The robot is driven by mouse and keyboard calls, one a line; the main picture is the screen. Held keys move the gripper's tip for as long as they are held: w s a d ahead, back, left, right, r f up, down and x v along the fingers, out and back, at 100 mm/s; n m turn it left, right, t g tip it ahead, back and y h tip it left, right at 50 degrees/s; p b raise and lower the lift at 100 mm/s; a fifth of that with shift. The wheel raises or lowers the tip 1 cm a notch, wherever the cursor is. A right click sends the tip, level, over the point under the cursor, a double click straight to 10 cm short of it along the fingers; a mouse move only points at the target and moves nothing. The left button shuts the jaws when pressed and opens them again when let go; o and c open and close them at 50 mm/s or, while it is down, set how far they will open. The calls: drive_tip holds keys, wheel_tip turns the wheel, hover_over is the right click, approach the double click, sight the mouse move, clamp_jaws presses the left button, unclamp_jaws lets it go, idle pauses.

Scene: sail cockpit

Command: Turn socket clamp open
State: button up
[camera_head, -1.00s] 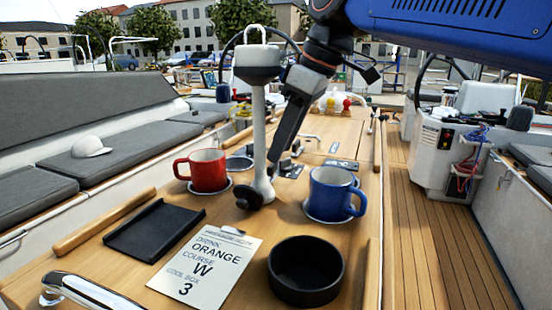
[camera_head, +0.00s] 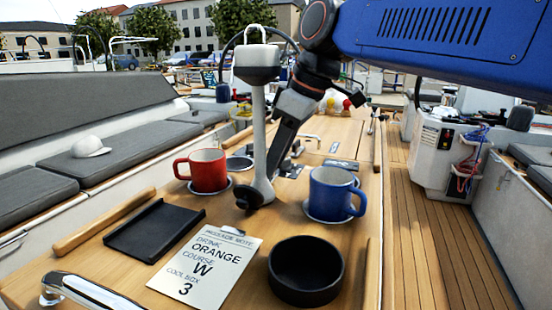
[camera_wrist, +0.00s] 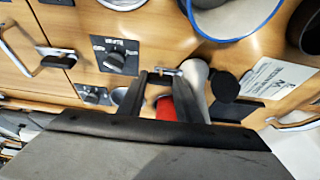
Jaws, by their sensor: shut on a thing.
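A pale lamp post (camera_head: 259,130) with a dark-banded head stands upright in its table socket. A black round knob (camera_head: 245,196) shows at the foot of the post, on its left; it also shows in the wrist view (camera_wrist: 224,86). My gripper (camera_head: 272,172) reaches down from the right, close behind the foot of the post, with its fingertips partly hidden. In the wrist view, my gripper (camera_wrist: 162,82) is shut on a small clamp handle (camera_wrist: 165,72) beside the post's foot. The fingers hide most of the clamp, and its angle is unclear.
A red mug (camera_head: 208,170) stands left of the post and a blue mug (camera_head: 330,192) close on its right. A black bowl (camera_head: 306,271), a printed card (camera_head: 207,265) and a black tray (camera_head: 155,230) lie in front. Switch panels (camera_wrist: 115,55) are behind the post.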

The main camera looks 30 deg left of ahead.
drive_tip(key=n, duration=0.2)
drive_tip(key=n+g, duration=0.1)
drive_tip(key=n+g+h, duration=0.1)
drive_tip(key=n, duration=0.1)
drive_tip(key=shift+w+a+n, duration=0.1)
drive_tip(key=shift+w+n, duration=0.15)
drive_tip(key=shift+n, duration=0.05)
drive_tip(key=n+g+h, duration=0.1)
drive_tip(key=n, duration=0.4)
drive_tip(key=shift+w+a, duration=0.1)
drive_tip(key=shift+a, duration=0.05)
drive_tip(key=n+g+h, duration=0.1)
drive_tip(key=n, duration=0.2)
drive_tip(key=shift+a+n+h, duration=0.1)
drive_tip(key=shift+n+h, duration=0.2)
drive_tip(key=shift+n, duration=0.1)
drive_tip(key=shift+a+n+h, duration=0.1)
drive_tip(key=shift+n+h, duration=0.6)
drive_tip(key=shift+n, duration=1.1)
drive_tip(key=o, duration=0.8)
drive_tip(key=shift+c, duration=0.2)
